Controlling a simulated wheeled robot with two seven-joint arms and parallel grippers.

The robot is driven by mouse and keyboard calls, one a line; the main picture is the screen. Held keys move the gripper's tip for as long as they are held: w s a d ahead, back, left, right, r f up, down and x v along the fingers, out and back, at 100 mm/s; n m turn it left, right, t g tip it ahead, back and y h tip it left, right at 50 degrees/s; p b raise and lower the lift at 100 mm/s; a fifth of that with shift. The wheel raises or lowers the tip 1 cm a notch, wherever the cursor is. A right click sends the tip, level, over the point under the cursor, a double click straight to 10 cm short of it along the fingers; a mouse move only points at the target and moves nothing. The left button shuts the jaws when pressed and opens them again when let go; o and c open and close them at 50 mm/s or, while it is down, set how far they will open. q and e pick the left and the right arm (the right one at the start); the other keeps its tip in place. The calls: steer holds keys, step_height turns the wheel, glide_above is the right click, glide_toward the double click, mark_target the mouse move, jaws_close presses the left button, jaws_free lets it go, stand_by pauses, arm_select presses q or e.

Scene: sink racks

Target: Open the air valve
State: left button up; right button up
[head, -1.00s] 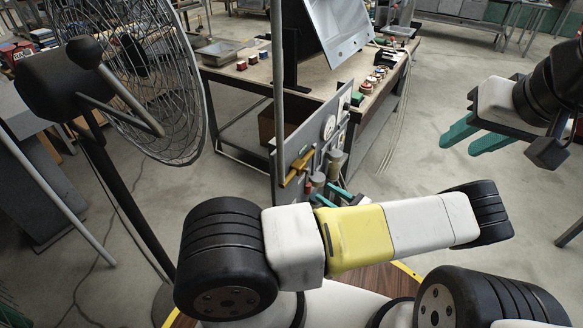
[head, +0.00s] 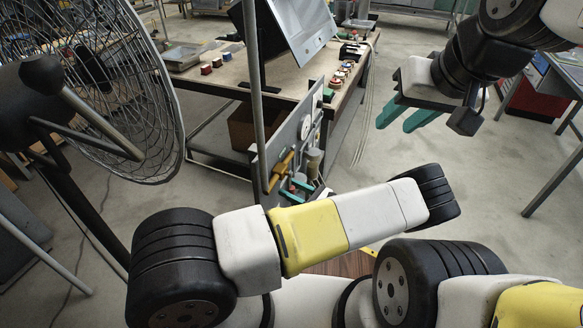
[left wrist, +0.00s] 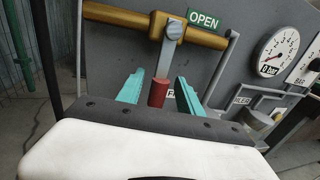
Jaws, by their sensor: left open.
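The valve lever (left wrist: 170,45) is grey with a red grip (left wrist: 158,93). It hangs down from a brass pipe (left wrist: 122,18) in the left wrist view, beside a green OPEN sign (left wrist: 204,21). My left gripper (left wrist: 158,80) is open, its teal fingers on either side of the red grip; I cannot tell whether they touch it. In the head view the brass pipe (head: 281,170) is on the grey panel (head: 297,132), and my left gripper (head: 297,190) is mostly hidden behind my arm. My right gripper (head: 408,117) is open and empty, away from the panel.
A pressure gauge (left wrist: 277,51) and a grey beaker-like part (left wrist: 258,119) are right of the lever. A workbench (head: 225,80) with a tilted monitor (head: 297,38) stands behind the panel. A large fan (head: 120,90) stands at left.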

arm_select(q)
jaws_close()
stand_by(1.3)
